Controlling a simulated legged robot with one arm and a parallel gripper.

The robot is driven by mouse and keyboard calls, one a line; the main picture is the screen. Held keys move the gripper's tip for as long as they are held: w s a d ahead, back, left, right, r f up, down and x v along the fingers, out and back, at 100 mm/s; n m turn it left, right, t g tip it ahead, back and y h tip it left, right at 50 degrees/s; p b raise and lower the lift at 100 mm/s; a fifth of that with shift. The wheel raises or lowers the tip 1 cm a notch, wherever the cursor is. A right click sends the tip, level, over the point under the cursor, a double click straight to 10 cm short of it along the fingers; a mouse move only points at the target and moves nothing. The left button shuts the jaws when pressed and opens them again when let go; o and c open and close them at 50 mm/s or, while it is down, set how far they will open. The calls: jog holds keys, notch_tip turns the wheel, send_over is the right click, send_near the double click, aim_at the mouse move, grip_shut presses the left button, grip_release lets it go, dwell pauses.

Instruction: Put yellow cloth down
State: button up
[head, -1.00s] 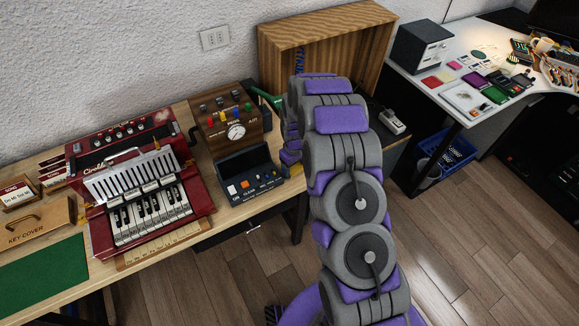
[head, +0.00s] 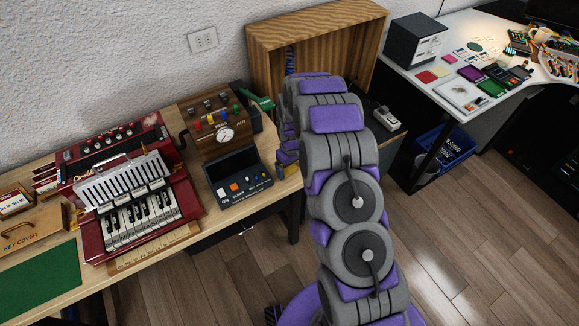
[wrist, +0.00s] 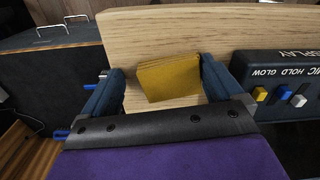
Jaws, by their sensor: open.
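The yellow cloth (wrist: 168,78) is a small folded piece on the light wooden tabletop (wrist: 125,48) in the wrist view. My gripper (wrist: 160,82) is open around it, one dark blue finger on each side. The cloth appears to lie between the fingers with gaps at both sides. Its near edge is close to my gripper's palm. In the head view my arm hides most of the gripper, and a small yellow patch shows by its end at the bench's right end.
A dark control box (wrist: 275,65) with coloured switches stands close to the right finger. A dark box with a metal handle (wrist: 62,25) is at the left. In the head view, the red accordion-like instrument (head: 125,190) and a wooden open box (head: 265,50) flank the work area.

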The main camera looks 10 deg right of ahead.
aim_at(292, 166)
jog(key=shift+a, duration=1)
jog(key=shift+d+b, duration=0.35)
jog(key=shift+b, duration=0.1)
jog(key=r+p, duration=0.1)
jog(key=r, duration=0.1)
jog(key=d+r, duration=0.1)
jog(key=r, duration=0.1)
jog(key=r+p, duration=0.1)
jog(key=r, duration=0.1)
jog(key=shift+w+d+r+p, duration=0.25)
jog(key=shift+p, duration=0.05)
notch_tip(292, 166, up, 10)
jog(key=p, duration=0.2)
jog(key=s+a+r+m, duration=0.1)
jog(key=s+a+r, duration=0.1)
jog(key=s+r, duration=0.8)
jog(key=s+r+m, duration=0.1)
jog(key=s+r, duration=0.2)
jog(key=s, duration=0.8)
jog(key=s+r+m+g, duration=0.1)
jog(key=s+r, duration=0.2)
jog(key=s, duration=0.7)
jog(key=s+r+m, duration=0.2)
jog(key=s+r, duration=0.1)
jog(key=s, duration=0.8)
jog(key=shift+s+d+r+g, duration=0.3)
jog(key=shift+d+r+g, duration=0.05)
jog(key=shift+r+g, duration=0.05)
